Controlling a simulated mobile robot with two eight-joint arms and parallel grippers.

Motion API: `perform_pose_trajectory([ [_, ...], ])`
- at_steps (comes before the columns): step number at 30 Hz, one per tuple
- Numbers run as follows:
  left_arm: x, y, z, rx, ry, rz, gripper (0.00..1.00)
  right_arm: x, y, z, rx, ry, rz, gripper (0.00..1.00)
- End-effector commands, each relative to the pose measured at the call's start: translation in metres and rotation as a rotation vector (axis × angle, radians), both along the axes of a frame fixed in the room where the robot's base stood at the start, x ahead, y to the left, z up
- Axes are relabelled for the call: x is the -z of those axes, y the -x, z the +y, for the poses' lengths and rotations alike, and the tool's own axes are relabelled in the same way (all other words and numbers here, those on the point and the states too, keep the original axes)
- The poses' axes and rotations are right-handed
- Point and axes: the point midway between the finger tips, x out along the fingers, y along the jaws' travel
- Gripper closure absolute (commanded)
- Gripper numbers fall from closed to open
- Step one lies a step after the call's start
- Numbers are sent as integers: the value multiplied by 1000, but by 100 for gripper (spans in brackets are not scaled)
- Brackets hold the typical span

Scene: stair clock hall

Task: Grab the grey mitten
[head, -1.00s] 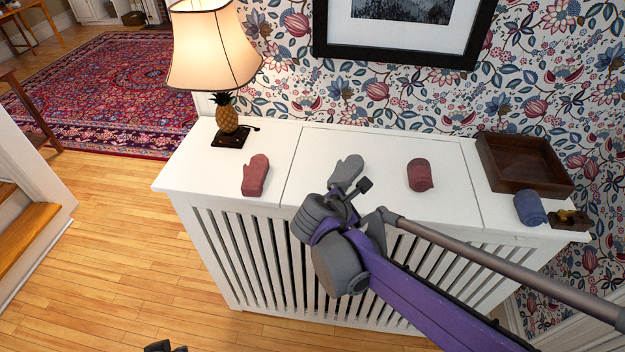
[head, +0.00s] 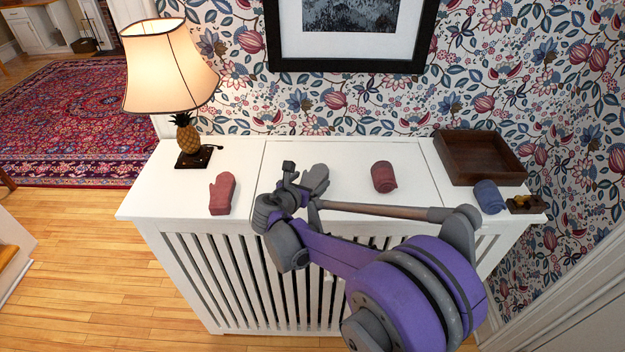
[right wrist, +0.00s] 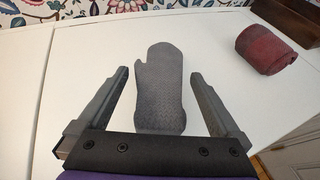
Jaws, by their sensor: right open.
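The grey mitten (head: 318,177) lies flat on the white radiator cover (head: 345,152), partly hidden by my right gripper (head: 300,184) in the head view. In the right wrist view the mitten (right wrist: 163,92) shows whole, thumb to the left. My right gripper (right wrist: 158,76) is open, with one finger on each side of the mitten and a gap on both sides. It holds nothing. Its height above the cover is hard to tell. My left gripper is not in view.
A red mitten (head: 222,194) lies to the left, near the lit pineapple lamp (head: 186,135). A rolled red cloth (head: 383,177) lies to the right. Further right are a dark wooden tray (head: 478,179), a rolled blue cloth (head: 489,197) and a small wooden piece (head: 526,205).

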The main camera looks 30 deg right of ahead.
Motion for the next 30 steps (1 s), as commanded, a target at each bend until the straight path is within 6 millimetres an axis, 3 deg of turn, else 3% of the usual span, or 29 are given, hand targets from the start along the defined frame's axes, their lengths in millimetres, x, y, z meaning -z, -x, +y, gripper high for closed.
perform_pose_trajectory([
  [4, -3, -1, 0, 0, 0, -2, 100, 6, -10, -14, 1, 0, 0, 0],
  [12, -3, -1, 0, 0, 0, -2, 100, 8, -12, -16, -1, -1, 0, 0],
  [24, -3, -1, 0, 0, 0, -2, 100, 8, -12, -16, -1, -2, 0, 70],
  [30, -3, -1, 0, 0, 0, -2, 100, 8, -12, -16, -1, -2, 0, 72],
])
